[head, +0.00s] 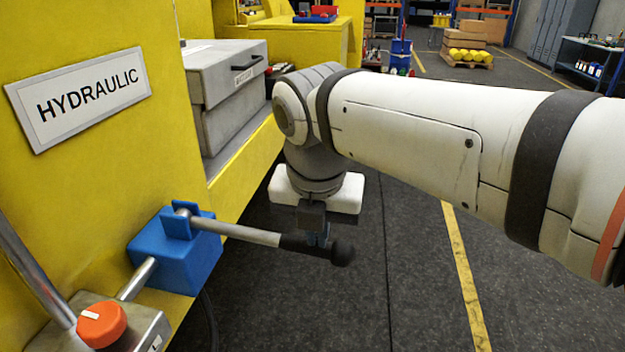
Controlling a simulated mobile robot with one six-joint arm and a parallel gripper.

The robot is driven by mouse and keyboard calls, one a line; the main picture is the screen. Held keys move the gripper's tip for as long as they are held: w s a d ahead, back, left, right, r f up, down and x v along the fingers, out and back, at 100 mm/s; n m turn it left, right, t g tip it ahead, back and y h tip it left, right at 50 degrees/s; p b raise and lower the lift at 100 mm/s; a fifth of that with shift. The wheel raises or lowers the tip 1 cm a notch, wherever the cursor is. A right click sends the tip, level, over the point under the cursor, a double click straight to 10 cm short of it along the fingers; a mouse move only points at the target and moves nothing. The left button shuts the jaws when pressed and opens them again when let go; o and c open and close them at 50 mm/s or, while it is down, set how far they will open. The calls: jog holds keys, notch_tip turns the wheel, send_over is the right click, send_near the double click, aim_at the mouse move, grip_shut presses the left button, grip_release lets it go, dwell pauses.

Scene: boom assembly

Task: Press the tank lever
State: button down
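The lever (248,234) is a grey rod with a black grip and a rounded black end. It sticks out to the right, nearly level, from a blue block (180,262) on the yellow machine's side. A sign reading "HYDRAULIC" (85,97) is above it. My gripper (318,236) points down from its white body, with its dark fingers at the lever's black grip. The fingers and grip overlap in this view, so I cannot tell whether the fingers are closed on it or only beside it.
An orange knob (101,324) on a grey box and a slanted metal pipe (36,279) are at the lower left. A grey case with a black handle (226,86) rests on the yellow machine (100,190).

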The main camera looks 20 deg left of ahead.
jog(key=shift+s+d+f, duration=0.1)
jog(key=shift+d+f, duration=0.05)
jog(key=shift+f, duration=0.45)
jog(key=shift+s+f, duration=0.1)
jog(key=w+p+v, duration=0.1)
jog(key=p+v, duration=0.3)
jog(key=v, duration=1.1)
jog(key=shift+d, duration=0.2)
